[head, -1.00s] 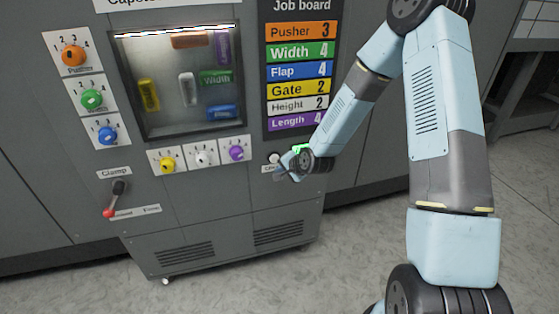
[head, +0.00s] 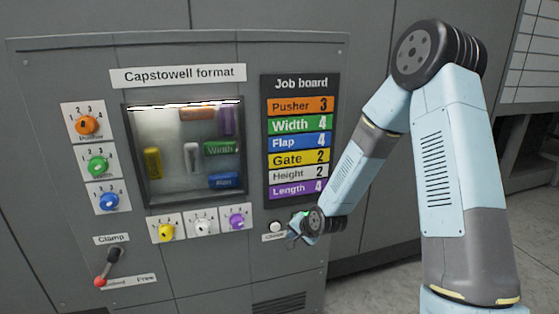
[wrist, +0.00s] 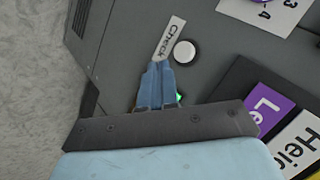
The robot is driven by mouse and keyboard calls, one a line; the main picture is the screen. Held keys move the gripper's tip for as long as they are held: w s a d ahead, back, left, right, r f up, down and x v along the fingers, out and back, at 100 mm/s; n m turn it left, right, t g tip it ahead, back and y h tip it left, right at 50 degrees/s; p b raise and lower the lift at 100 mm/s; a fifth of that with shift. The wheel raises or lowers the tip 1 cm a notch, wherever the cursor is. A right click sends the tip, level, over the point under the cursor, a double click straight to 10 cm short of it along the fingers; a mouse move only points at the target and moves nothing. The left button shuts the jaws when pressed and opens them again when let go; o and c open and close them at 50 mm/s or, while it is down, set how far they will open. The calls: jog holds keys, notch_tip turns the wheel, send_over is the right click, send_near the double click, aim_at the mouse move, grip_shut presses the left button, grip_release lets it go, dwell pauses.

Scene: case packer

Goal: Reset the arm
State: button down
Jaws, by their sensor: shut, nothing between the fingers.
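My gripper (head: 293,238) is at the lower right of the Capstowell format panel, in front of the white round button (head: 276,227). In the wrist view its blue fingers (wrist: 158,66) are together and empty. They point at the "Check" label (wrist: 169,38), with the white button (wrist: 184,52) just to their right. I cannot tell whether the fingertips touch the panel. A green light shows beside the fingers. My arm reaches in from the right, bent at a high elbow.
The job board (head: 300,135) is above my gripper. Left of it are a window (head: 185,155) with coloured blocks, orange (head: 86,125), green (head: 97,165), blue (head: 109,201), yellow (head: 166,232), white (head: 203,227) and purple (head: 237,221) knobs, and a red-tipped clamp lever (head: 107,267). Floor lies at right.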

jog(key=s+d+r+n+h, duration=0.1)
jog(key=s+d+r+h, duration=0.2)
jog(key=r, duration=0.4)
jog(key=s+d+r+n, duration=0.2)
jog(key=s+d+r, duration=0.1)
jog(key=d+r, duration=0.3)
jog(key=s+d+r+n+h, duration=0.1)
jog(key=s+d+r+h, duration=0.15)
jog(key=r, duration=0.55)
jog(key=s+d+r, duration=0.2)
jog(key=s+r, duration=0.2)
jog(key=s, duration=0.3)
jog(key=s+d+r+n+g, duration=0.1)
jog(key=s+d+r, duration=0.2)
jog(key=s, duration=0.5)
jog(key=s+d+r+n, duration=0.1)
jog(key=s+d+r, duration=0.1)
jog(key=s+r, duration=0.3)
jog(key=s, duration=0.3)
jog(key=shift+s+d+r+g, duration=0.15)
jog(key=shift+d+g, duration=0.1)
jog(key=shift+g, duration=0.15)
